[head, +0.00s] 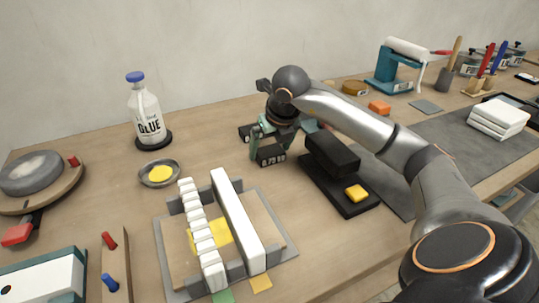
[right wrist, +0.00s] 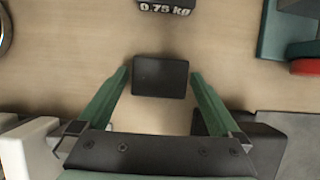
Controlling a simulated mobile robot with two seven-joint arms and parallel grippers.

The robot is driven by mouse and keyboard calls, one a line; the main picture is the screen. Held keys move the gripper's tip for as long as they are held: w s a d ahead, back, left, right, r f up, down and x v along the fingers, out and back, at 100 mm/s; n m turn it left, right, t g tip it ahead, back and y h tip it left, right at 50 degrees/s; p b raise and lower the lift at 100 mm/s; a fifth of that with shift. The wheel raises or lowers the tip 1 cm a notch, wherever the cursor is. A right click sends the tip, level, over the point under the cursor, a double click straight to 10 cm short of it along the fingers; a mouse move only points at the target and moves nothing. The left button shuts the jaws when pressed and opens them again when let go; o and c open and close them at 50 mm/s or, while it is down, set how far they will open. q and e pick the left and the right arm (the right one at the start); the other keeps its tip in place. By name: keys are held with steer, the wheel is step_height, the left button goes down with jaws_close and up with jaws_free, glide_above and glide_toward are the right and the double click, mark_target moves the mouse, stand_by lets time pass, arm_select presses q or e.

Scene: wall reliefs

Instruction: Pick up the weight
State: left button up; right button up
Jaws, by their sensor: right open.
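Two small black block-shaped weights stand close together on the wooden table. The nearer weight (head: 270,154) has a white label on its front face, too small to read surely. In the right wrist view, this block (right wrist: 160,76) shows its plain dark top between my fingertips. The farther weight (head: 245,133) is partly hidden behind my gripper; in the right wrist view it shows at the top edge as a block (right wrist: 168,10) reading 0.75 KG. My right gripper (head: 272,132) is open over the nearer weight, its green fingers pointing down, one on each side. My left gripper is not in view.
A black device (head: 333,153) with a yellow button stands just right of the weights. A grey rack (head: 283,241) with white bars is in front. A small dish (head: 146,181) and a glue bottle (head: 147,115) are at the left. The table between the dish and the weights is clear.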

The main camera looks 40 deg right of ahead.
jaws_close()
steer(key=shift+r, duration=0.15)
stand_by(0.7)
